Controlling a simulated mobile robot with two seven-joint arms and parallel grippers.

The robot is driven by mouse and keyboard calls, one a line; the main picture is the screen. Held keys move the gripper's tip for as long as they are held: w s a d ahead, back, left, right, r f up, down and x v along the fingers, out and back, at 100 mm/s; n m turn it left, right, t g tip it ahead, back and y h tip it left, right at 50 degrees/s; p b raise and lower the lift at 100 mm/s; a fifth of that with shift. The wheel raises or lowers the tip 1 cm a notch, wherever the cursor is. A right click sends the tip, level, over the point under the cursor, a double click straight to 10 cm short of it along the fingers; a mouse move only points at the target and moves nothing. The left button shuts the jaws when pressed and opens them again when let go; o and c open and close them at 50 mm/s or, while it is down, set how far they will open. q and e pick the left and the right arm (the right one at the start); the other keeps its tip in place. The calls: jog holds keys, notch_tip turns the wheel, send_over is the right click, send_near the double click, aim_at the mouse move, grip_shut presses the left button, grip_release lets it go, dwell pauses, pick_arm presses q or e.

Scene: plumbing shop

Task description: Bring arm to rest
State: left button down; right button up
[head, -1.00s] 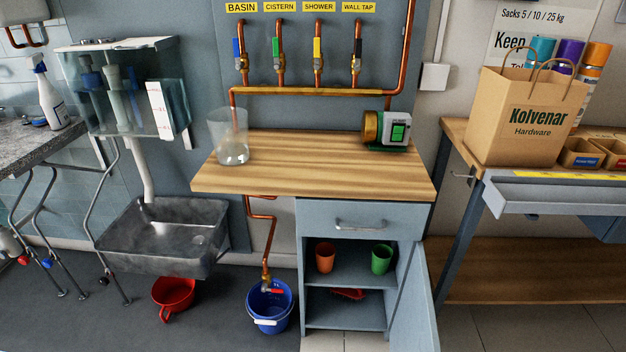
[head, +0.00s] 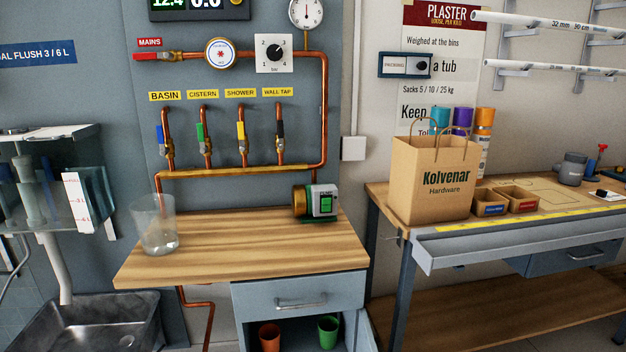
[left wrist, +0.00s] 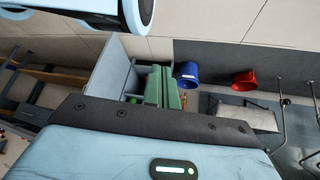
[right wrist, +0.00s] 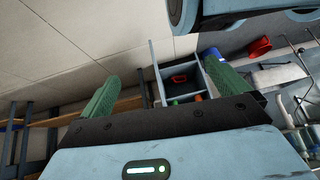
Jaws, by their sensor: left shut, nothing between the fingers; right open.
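Neither of my arms shows in the head view. In the left wrist view my left gripper (left wrist: 161,88) has its green fingers together, with nothing between them. In the right wrist view my right gripper (right wrist: 160,74) has its green fingers wide apart and empty. Both grippers hang clear of things, with the floor and the open cabinet beyond them. Parts of my own body show at the top of both wrist views.
A wooden counter (head: 250,248) holds a clear beaker (head: 158,228) and a pump (head: 317,202). A paper bag (head: 431,180) stands on the right bench. A blue bucket (left wrist: 188,74) and a red bucket (left wrist: 245,81) stand on the floor.

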pick_arm(q)
jog(key=w+r+t+p, duration=0.1)
jog(key=w+r+p, duration=0.2)
jog(key=r+p, duration=0.4)
jog(key=w+r+t+p, duration=0.1)
jog(key=w+r+p, duration=0.2)
jog(key=r+p, duration=0.4)
notch_tip(320, 180, up, 2)
jog(key=shift+w+a+r+p, duration=0.2)
jog(key=shift+a+p, duration=0.1)
pick_arm(e)
jog(key=w+r+t, duration=0.1)
jog(key=w+r, duration=0.2)
jog(key=r, duration=0.5)
jog(key=w+r+t, duration=0.1)
jog(key=w+r, duration=0.2)
jog(key=r, duration=0.5)
jog(key=shift+w+d+r, duration=0.2)
jog(key=shift+d, duration=0.05)
pick_arm(q)
jog(key=shift+s+f, duration=0.1)
pick_arm(e)
jog(key=shift+s+f, duration=0.1)
jog(key=shift+f, duration=0.05)
